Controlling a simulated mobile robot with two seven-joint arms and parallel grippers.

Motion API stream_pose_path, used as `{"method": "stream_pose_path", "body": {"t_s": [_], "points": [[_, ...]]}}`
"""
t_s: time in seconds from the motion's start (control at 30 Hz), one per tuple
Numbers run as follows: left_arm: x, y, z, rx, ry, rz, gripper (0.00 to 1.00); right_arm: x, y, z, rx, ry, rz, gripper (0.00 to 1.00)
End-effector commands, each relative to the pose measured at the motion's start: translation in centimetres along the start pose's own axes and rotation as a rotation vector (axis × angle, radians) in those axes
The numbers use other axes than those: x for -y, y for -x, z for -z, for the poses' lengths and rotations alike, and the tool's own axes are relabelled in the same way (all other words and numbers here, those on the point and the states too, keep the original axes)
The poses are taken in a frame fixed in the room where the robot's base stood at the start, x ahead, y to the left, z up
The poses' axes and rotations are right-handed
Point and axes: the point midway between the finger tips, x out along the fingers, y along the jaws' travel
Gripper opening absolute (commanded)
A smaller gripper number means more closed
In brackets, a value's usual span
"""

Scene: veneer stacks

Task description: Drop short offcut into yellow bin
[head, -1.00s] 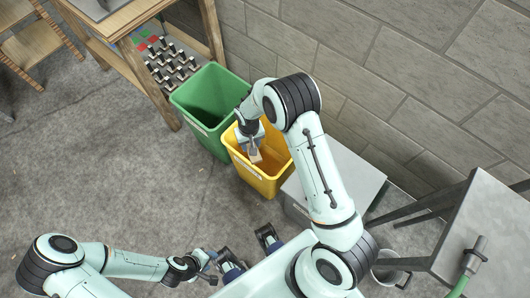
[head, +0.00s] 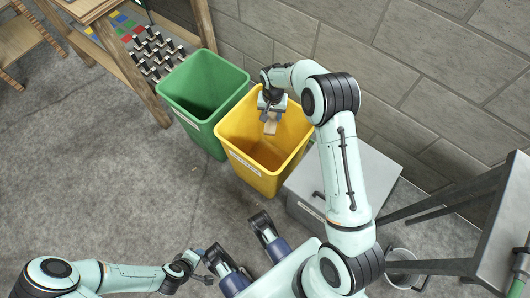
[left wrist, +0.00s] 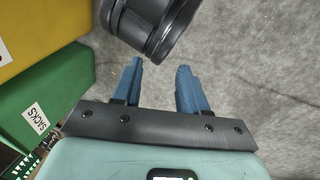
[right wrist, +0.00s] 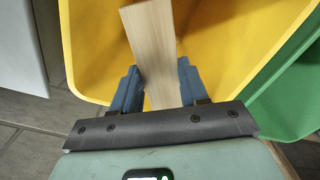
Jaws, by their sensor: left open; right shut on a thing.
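The short offcut (right wrist: 153,50) is a pale wooden piece. My right gripper (right wrist: 160,88) is shut on it, with a blue finger on each side. In the head view the offcut (head: 270,126) hangs down from my right gripper (head: 271,108) over the mouth of the yellow bin (head: 245,167). The yellow bin (right wrist: 85,60) also fills much of the right wrist view, beyond the offcut. My left gripper (left wrist: 160,85) is open and empty, its two blue fingers apart above the floor.
A green bin (head: 205,85) stands directly left of the yellow bin. A grey lidded box (head: 380,170) is close on the right. A block wall (head: 400,60) runs behind. A wooden bench (head: 120,55) with clamps on its lower shelf is at upper left. The floor at left is clear.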

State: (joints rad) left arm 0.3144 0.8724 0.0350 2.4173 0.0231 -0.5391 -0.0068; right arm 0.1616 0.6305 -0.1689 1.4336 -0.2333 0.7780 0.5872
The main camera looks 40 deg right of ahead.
Motion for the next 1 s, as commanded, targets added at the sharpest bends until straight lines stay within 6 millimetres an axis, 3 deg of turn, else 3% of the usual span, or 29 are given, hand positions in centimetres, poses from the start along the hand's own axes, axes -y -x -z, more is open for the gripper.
{"method": "stream_pose_path", "body": {"t_s": [0.4,0.73,0.77,0.83,1.0], "points": [[1.1,-2.9,4.0,-0.115,0.009,0.008,0.43,0.0,-4.5,0.0,0.001,0.001,-0.001,0.13],[1.2,-2.9,4.6,-0.130,0.010,0.009,0.43,0.0,-4.8,0.0,0.000,0.001,-0.001,0.13],[1.2,-2.9,4.5,-0.130,0.010,0.009,0.43,0.0,-4.8,0.0,0.000,0.001,-0.001,0.50],[1.2,-2.9,4.5,-0.129,0.010,0.009,0.43,0.0,-4.8,0.0,0.000,0.001,0.000,0.73],[1.2,-2.9,4.5,-0.128,0.010,0.009,0.43,0.0,-4.8,0.0,0.001,0.001,-0.001,0.74]]}}
